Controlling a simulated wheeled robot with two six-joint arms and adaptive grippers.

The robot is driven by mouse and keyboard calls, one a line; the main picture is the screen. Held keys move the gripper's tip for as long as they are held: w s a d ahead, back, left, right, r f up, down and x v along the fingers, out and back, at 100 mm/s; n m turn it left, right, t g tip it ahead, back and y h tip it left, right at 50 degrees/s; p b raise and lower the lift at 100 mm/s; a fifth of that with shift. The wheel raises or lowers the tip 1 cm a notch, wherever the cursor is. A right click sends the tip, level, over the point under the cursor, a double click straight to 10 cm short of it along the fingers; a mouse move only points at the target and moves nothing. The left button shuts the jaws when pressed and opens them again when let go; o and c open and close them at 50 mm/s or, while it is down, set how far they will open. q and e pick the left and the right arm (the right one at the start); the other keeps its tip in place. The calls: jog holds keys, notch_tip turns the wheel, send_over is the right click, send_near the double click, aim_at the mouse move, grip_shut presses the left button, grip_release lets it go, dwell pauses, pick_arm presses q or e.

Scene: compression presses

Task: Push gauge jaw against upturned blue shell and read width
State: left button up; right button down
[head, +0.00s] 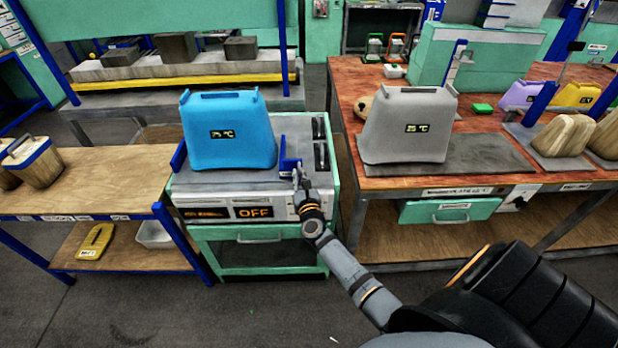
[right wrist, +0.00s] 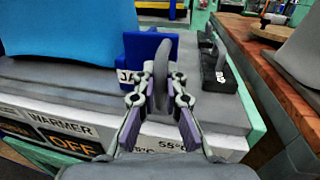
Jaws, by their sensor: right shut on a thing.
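The blue shell (head: 228,132) stands wide end down on the grey warmer bench (head: 250,186); its small display seems to read 75 °C. It fills the upper left of the right wrist view (right wrist: 60,30). A blue jaw block (head: 289,163) with a partly covered label is close to the shell's right side, also in the right wrist view (right wrist: 147,46); I cannot tell whether they touch. My right gripper (head: 301,180) is shut on the jaw's grey upright handle (right wrist: 163,68). A blue stop (head: 179,157) is at the shell's left. My left gripper is not in view.
The bench front display (head: 253,211) reads OFF. A grey shell (head: 410,126) stands on a dark mat (head: 485,157) on the wooden table at right. Two black-based levers (head: 320,143) sit right of the jaw. The left wooden table (head: 100,180) is mostly clear.

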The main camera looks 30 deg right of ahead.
aim_at(280, 169)
jog(key=w+a, duration=0.2)
jog(key=a, duration=0.1)
jog(key=a+b, duration=0.1)
jog(key=shift+w+a+f, duration=0.1)
jog(key=shift+w+a, duration=0.3)
jog(key=shift+d, duration=0.1)
jog(key=c, duration=1.4)
grip_release()
jog(key=shift+a, duration=0.2)
jog(key=shift+c, duration=0.2)
jog(key=shift+s, duration=0.4)
jog(key=v, duration=1.1)
jog(key=shift+a, duration=0.1)
